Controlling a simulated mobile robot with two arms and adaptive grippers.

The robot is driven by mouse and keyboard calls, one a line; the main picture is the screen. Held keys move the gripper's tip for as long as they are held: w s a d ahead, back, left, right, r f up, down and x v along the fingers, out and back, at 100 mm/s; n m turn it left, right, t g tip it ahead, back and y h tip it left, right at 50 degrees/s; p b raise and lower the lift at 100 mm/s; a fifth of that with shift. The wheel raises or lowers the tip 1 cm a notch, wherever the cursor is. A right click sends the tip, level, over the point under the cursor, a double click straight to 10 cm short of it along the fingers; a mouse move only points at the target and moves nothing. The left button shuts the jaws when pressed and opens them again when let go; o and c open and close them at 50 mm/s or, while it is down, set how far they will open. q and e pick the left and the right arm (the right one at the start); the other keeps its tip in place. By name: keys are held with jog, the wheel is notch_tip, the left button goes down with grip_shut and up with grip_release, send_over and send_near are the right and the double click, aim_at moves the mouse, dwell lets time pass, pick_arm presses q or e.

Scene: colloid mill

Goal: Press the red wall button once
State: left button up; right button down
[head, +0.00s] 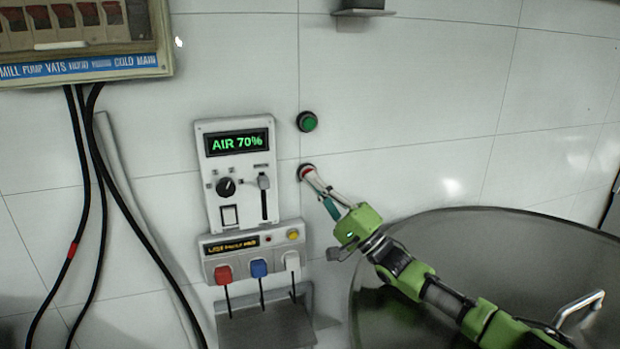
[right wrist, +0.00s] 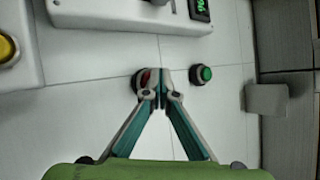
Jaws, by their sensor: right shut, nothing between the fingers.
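The red wall button (head: 305,171) sits on the white tiled wall, below the green button, in the head view. In the right wrist view the red button (right wrist: 143,79) shows partly behind the fingertips. My right gripper (head: 310,174) is shut and empty, with its tips at the button's right edge in the head view. In the right wrist view the shut fingertips (right wrist: 160,75) overlap the button's right part. I cannot tell whether they touch it. My left gripper is not in view.
A green button (head: 307,121) is above the red one. A control panel (head: 237,170) with an "AIR 70%" display is to the left, above a box (head: 250,252) with coloured plugs. A large metal vat (head: 480,270) stands at lower right. Black cables (head: 85,200) hang at far left.

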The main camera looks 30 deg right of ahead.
jog(key=shift+s, duration=0.15)
jog(key=shift+s+a+p, duration=0.2)
jog(key=shift+s+p, duration=0.55)
jog(key=shift+s+a+p, duration=0.2)
jog(key=shift+s+p, duration=0.5)
jog(key=shift+s, duration=0.1)
jog(key=shift+s+a+p, duration=0.2)
jog(key=shift+s+p, duration=0.45)
jog(key=shift+s, duration=0.15)
jog(key=shift+s+a+p, duration=0.2)
jog(key=shift+s+p, duration=0.5)
jog(key=shift+s, duration=0.1)
